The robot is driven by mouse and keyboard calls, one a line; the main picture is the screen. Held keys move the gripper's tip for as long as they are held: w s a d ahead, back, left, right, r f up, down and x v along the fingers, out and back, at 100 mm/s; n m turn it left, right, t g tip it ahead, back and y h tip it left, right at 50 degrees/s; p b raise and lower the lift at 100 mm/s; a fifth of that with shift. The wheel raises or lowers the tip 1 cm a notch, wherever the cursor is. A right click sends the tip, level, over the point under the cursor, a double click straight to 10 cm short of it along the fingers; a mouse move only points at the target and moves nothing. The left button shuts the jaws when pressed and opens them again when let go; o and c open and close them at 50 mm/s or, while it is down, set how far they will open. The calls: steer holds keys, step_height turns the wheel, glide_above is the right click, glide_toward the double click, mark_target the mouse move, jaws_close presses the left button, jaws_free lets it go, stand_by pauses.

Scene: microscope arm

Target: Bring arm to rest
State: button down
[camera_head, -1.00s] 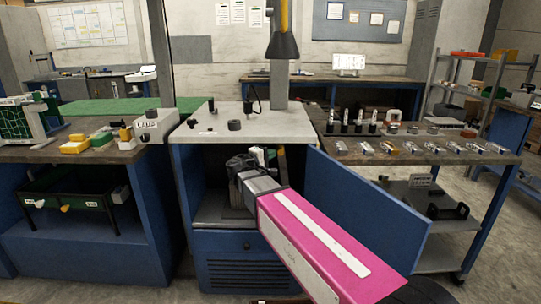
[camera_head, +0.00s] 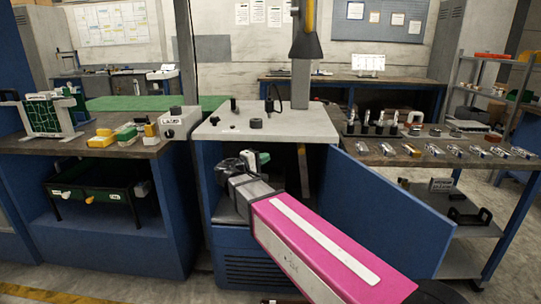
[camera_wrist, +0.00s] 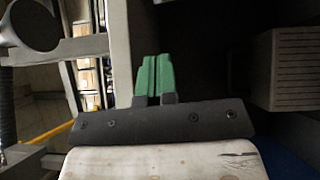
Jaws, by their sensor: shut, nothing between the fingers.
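My arm, with its pink link, reaches forward to the open blue cabinet (camera_head: 182,205) in the head view. My gripper (camera_head: 264,157) is at the cabinet opening, just below the front edge of the grey worktop. In the wrist view my gripper (camera_wrist: 154,75) shows two green fingers side by side, shut with nothing between them. The space right around the fingers is dark, and no object touches them there.
The grey worktop (camera_head: 300,125) carries small black parts and a grey column. The blue cabinet door (camera_head: 385,215) stands open to the right of my arm. A left bench (camera_head: 60,145) and a right bench (camera_head: 385,160) hold small parts. Floor shows at the lower left.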

steer(key=s+d+f+m+g+y, duration=0.2)
steer(key=d+f+g, duration=0.2)
steer(key=d+f, duration=0.5)
steer(key=s+d+f+m+g+y, duration=0.2)
steer(key=d+f+g+y, duration=0.15)
steer(key=d+f, duration=0.55)
steer(key=s+d+f+m+g+y, duration=0.2)
steer(key=s+d+f+y, duration=0.1)
steer(key=s+f+y, duration=0.1)
steer(key=s+d+f+m+g+y, duration=0.3)
steer(key=s+f, duration=0.3)
steer(key=f, duration=0.2)
steer(key=shift+s+d+f+y, duration=0.15)
steer(key=shift+s+d+y, duration=0.15)
steer(key=shift+y, duration=0.25)
